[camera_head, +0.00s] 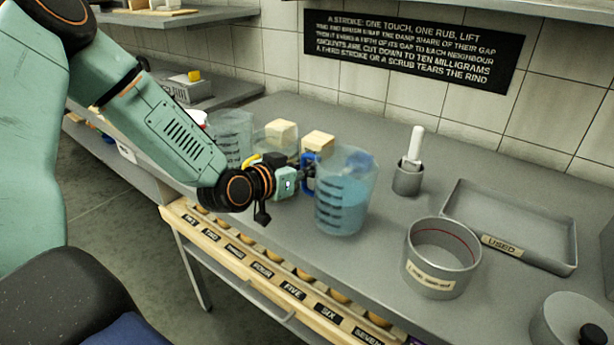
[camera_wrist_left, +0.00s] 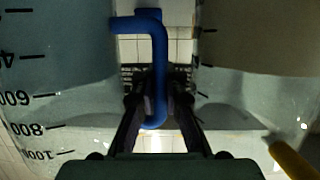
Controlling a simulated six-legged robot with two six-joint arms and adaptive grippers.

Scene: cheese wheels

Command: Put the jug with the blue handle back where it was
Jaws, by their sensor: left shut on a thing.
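The clear jug with the blue handle (camera_head: 342,200) has dark scale marks and holds blue liquid. It is upright over the grey bench; I cannot tell whether its base touches. My left gripper (camera_head: 306,181) is at its left side, shut on the blue handle. In the left wrist view the blue handle (camera_wrist_left: 158,75) runs between the two fingers (camera_wrist_left: 155,108), with the marked jug wall (camera_wrist_left: 55,85) at the left. A second clear jug (camera_head: 230,135) stands behind my left wrist, and its yellow handle (camera_wrist_left: 291,160) shows in the wrist view. My right gripper is not in view.
Two pale blocks (camera_head: 318,143) stand behind the jug. A labelled wooden rack (camera_head: 262,268) runs along the front edge.

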